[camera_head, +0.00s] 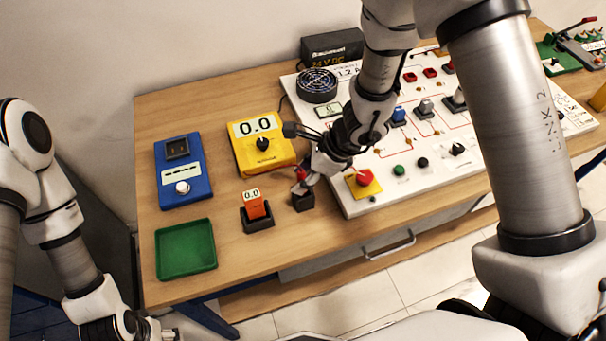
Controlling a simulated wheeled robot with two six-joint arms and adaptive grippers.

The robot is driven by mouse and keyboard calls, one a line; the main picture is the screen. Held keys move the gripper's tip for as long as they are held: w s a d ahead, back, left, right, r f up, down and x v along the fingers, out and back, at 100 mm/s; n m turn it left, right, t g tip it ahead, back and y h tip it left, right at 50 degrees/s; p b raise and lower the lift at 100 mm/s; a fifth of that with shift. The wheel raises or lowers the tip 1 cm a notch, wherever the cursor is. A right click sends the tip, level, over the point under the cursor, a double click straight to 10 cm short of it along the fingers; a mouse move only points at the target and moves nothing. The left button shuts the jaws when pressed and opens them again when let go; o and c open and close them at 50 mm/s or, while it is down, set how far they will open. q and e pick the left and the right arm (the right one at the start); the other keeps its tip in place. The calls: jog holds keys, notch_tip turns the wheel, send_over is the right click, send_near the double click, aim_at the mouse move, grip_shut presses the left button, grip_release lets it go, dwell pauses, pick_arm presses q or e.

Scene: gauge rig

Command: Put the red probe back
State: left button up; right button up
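The red probe (301,174) shows as a small red piece at the fingertips of my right gripper (306,181). The fingers appear closed on it and hide most of it. It is right above the small black holder block (303,201) on the wooden table; I cannot tell whether its lower end is inside the block. My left gripper (158,330) is low at the bottom left, off the table's front edge, far from the probe; its fingers are too small and cut off to read.
An orange meter (255,207) in a dark stand is just left of the block. A yellow meter (262,146), a blue box (182,183) and a green tray (186,262) lie further left. The white panel (352,207) with a red button is close on the right.

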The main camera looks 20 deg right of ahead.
jog(key=shift+r+p, duration=0.3)
jog(key=shift+p, duration=0.05)
jog(key=v, duration=0.5)
jog(key=shift+w, duration=0.1)
jog(key=p+v, duration=0.2)
jog(key=v, duration=0.5)
